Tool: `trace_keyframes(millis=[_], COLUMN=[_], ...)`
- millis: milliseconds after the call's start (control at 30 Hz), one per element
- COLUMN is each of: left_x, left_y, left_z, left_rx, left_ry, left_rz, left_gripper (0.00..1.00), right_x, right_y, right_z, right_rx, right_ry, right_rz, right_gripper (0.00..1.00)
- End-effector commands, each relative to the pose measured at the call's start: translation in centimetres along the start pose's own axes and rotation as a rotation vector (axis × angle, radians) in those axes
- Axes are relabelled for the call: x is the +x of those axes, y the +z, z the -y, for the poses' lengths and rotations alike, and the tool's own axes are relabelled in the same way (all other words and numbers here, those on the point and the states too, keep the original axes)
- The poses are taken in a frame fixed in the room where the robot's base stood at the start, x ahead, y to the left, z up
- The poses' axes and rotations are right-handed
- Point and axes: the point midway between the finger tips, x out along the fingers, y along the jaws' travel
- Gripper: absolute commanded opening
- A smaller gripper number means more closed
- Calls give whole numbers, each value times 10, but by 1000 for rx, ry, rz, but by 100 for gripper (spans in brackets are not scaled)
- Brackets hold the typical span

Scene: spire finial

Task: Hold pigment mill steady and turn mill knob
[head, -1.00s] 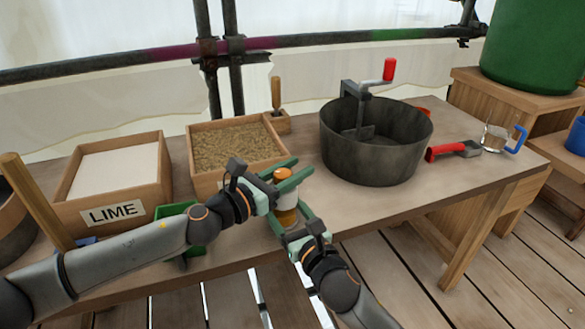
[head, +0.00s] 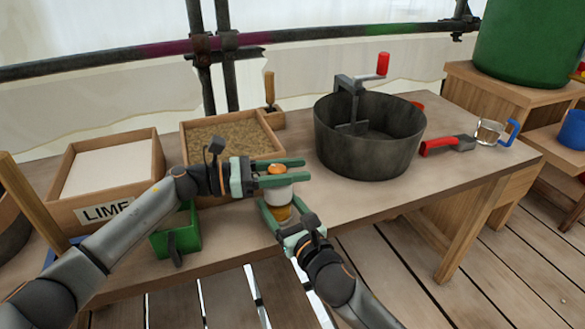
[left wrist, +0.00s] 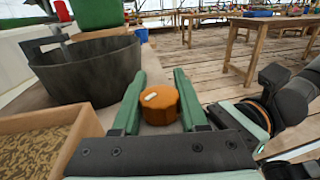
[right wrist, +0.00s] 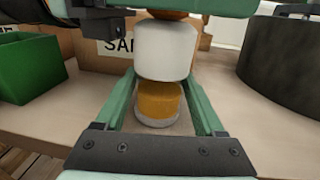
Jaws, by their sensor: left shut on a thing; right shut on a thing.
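The pigment mill (head: 280,192) stands near the table's front edge, with a white middle, an amber lower part and an orange mill knob (head: 277,169) on top. It looks upright. My left gripper (head: 300,171) is shut on the knob from the left, its green fingers on either side. The left wrist view shows the orange knob (left wrist: 160,105) between those fingers. My right gripper (head: 284,207) is shut on the mill's lower body from the front. The right wrist view shows the amber part (right wrist: 158,100) between its fingers, below the white part (right wrist: 166,50).
A dark round pan (head: 370,145) with a red-handled crank stands right of the mill. A sand box (head: 192,153) is behind, a lime box (head: 150,188) and green container (head: 180,235) to the left.

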Motion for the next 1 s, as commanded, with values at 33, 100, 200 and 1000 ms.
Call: trace_keyframes(millis=[33, 100, 200, 1000], left_x=[0, 0, 0, -1], left_y=[1, 1, 1, 0], left_z=[-1, 0, 0, 1], left_rx=[1, 1, 1, 0], left_ry=[-2, -9, -12, -14], left_rz=[1, 2, 2, 1], left_gripper=[0, 0, 0, 74], right_x=[0, 0, 0, 0], right_y=[0, 0, 0, 0], right_z=[-2, -2, -2, 0], right_rx=[-2, -2, -1, 0], right_ry=[5, 5, 5, 1], right_rz=[0, 0, 0, -1], right_gripper=[8, 8, 8, 8])
